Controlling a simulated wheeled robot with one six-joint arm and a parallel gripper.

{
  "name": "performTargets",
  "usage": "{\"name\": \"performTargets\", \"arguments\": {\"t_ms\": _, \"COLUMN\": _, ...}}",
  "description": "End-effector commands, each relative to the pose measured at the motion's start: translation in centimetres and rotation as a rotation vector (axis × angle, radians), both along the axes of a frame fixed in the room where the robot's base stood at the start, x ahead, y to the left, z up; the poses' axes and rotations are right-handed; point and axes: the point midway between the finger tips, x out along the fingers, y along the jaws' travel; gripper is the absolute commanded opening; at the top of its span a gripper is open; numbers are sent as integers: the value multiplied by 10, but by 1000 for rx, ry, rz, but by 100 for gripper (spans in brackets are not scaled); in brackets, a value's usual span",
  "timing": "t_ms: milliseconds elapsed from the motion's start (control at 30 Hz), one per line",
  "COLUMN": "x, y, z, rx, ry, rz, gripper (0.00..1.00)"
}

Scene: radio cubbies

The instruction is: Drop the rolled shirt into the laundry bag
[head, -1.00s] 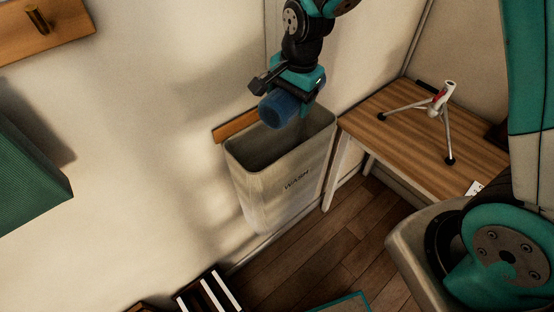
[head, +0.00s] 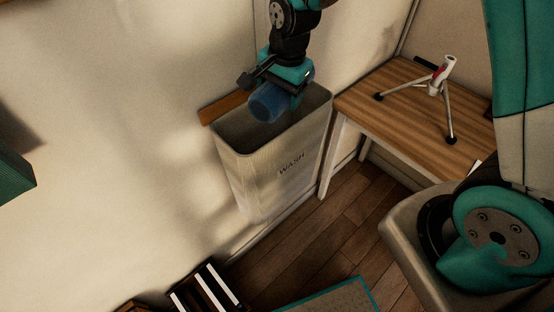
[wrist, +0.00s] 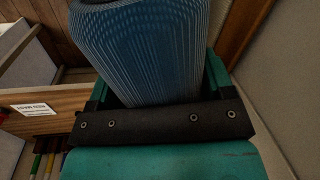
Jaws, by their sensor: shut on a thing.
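The rolled shirt (head: 267,104) is a blue roll held in my gripper (head: 283,92), which is shut on it. In the wrist view the shirt (wrist: 150,50) fills the space in front of the jaws, with fine pale lines on its blue cloth. The laundry bag (head: 277,175) is a tall pale bag marked WASH, hung against the wall with its mouth open upward. My gripper and the shirt are over the bag's mouth, close to its rim level. The inside of the bag is dark, and its bottom cannot be seen.
A wooden table (head: 400,105) with a small white tripod (head: 437,90) stands right of the bag. A wooden wall strip (head: 222,108) is behind the bag. A teal box (head: 15,180) is at the left edge. Striped items (head: 208,290) lie at the bottom.

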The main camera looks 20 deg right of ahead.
Motion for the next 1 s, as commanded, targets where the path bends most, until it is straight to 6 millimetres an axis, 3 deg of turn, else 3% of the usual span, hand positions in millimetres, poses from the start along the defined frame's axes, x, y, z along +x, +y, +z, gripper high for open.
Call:
{"name": "performTargets", "arguments": {"t_ms": 100, "x": 0, "y": 0, "z": 1, "rx": 1, "ry": -1, "rz": -1, "gripper": 47}}
{"name": "performTargets", "arguments": {"t_ms": 133, "x": 0, "y": 0, "z": 1, "rx": 1, "ry": -1, "rz": -1, "gripper": 77}}
{"name": "performTargets", "arguments": {"t_ms": 233, "x": 0, "y": 0, "z": 1, "rx": 1, "ry": -1, "rz": 0, "gripper": 100}}
{"name": "performTargets", "arguments": {"t_ms": 467, "x": 0, "y": 0, "z": 2, "rx": 1, "ry": -1, "rz": 0, "gripper": 100}}
{"name": "performTargets", "arguments": {"t_ms": 633, "x": -1, "y": -2, "z": 17, "rx": 1, "ry": -4, "rz": -1, "gripper": 100}}
{"name": "performTargets", "arguments": {"t_ms": 1000, "x": -12, "y": -10, "z": 106, "rx": 3, "ry": -8, "rz": -1, "gripper": 100}}
